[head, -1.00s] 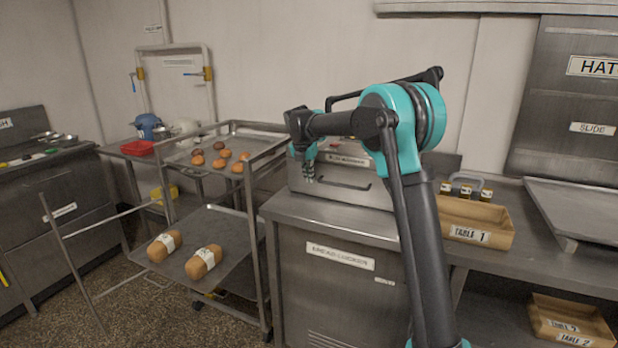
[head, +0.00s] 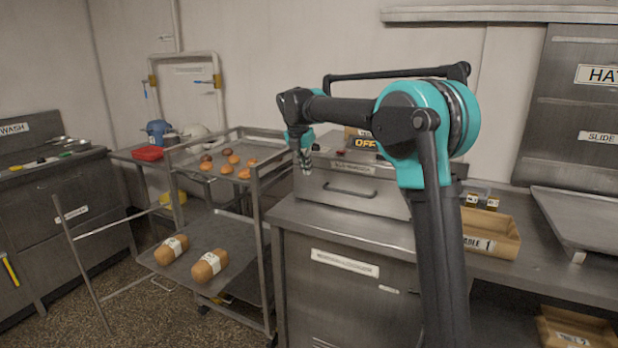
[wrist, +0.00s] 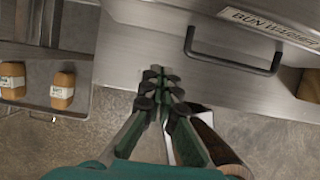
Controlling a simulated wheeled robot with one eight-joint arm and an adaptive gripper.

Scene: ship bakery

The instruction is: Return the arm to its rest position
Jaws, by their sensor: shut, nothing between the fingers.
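My gripper (head: 306,165) hangs from the end of my raised, folded arm, pointing down in front of the bun warmer. In the wrist view my gripper (wrist: 160,85) has its fingers together with nothing between them. The bun warmer (head: 335,198) is a steel drawer unit with a dark handle, on the steel counter; it also shows in the wrist view (wrist: 215,65). My gripper appears apart from it. My arm hides part of the counter and the wall behind.
A rack trolley (head: 262,200) stands left of the counter, with several rolls on its upper tray and two banded loaves (head: 210,265) below. A wooden box labelled Table 1 (head: 490,245) sits on the right counter. A sloped steel tray (head: 585,225) lies further right.

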